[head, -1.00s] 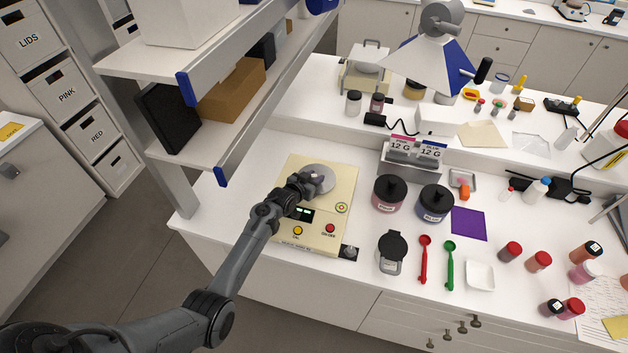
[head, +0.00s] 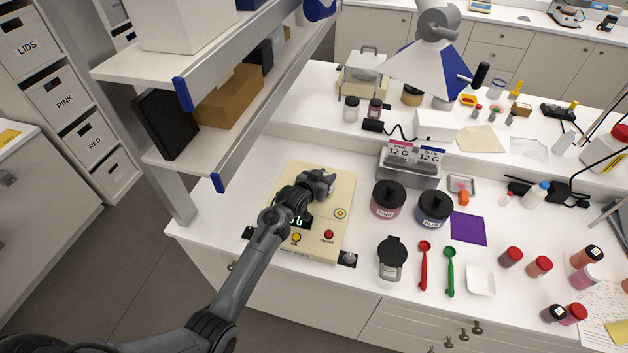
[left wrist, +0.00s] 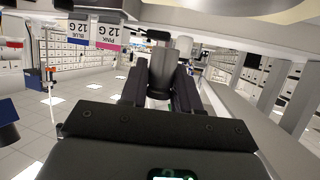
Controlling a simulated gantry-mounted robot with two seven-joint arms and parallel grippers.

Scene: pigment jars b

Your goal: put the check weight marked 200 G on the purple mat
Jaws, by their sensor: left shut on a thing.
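The purple mat (head: 469,228) lies flat and bare on the white bench, right of the lidded jars. My left gripper (head: 322,178) is over the round pan of the cream balance (head: 325,245) and hides most of the pan. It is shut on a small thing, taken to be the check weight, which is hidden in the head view. In the left wrist view the gripper (left wrist: 172,78) has a grey cylindrical shape close by its fingertips. No 200 G mark can be read. A small silver piece (head: 349,258) sits at the balance's front right corner. My right gripper is not seen.
Two dark-lidded jars, pink (head: 388,199) and blue (head: 434,207), stand between the balance and the mat. A card stand (head: 410,167) is behind them. A shelf (head: 225,145) overhangs on the left.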

